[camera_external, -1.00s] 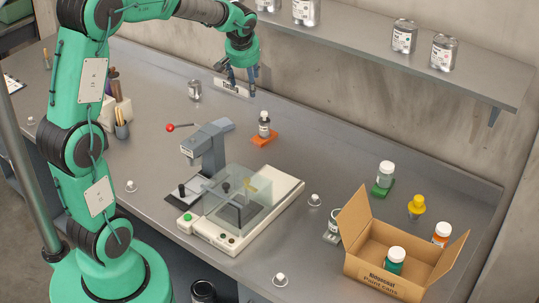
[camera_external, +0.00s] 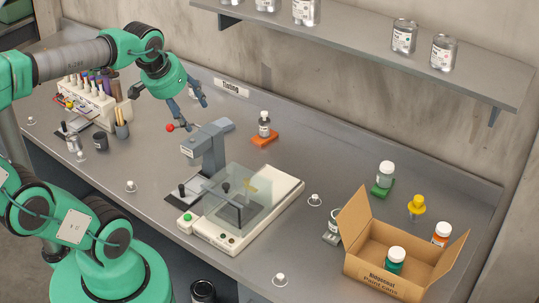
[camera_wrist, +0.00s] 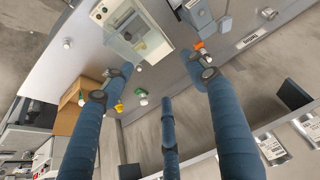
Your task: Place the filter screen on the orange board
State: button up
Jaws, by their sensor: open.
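The orange board (camera_external: 264,139) lies on the bench behind the grey press, with a small dark bottle (camera_external: 264,124) standing on it. Part of the board also shows in the wrist view (camera_wrist: 198,45), beside a fingertip. I cannot pick out the filter screen for certain in either view. A yellow funnel-like piece (camera_external: 417,204) stands at the right of the bench; I cannot tell if it is the screen. My gripper (camera_external: 190,114) is open and empty, above the bench to the left of the board. Its spread blue fingers show in the wrist view (camera_wrist: 165,78).
The grey press (camera_external: 208,150) with a red-knobbed lever stands just right of and below my gripper. A covered machine (camera_external: 285,190) is in the middle. An open carton (camera_external: 385,275) and a green board (camera_external: 381,189) are at right. A tube rack (camera_external: 88,103) is at left.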

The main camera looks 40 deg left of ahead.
jog(key=shift+m, duration=0.5)
jog(key=s, duration=0.1)
jog(key=s+f, duration=0.1)
jog(key=s, duration=0.1)
jog(key=s+d, duration=0.1)
jog(key=s, duration=0.1)
jog(key=shift+s+f, duration=0.15)
jog(key=shift+f, duration=0.05)
jog(key=shift+o, duration=0.5)
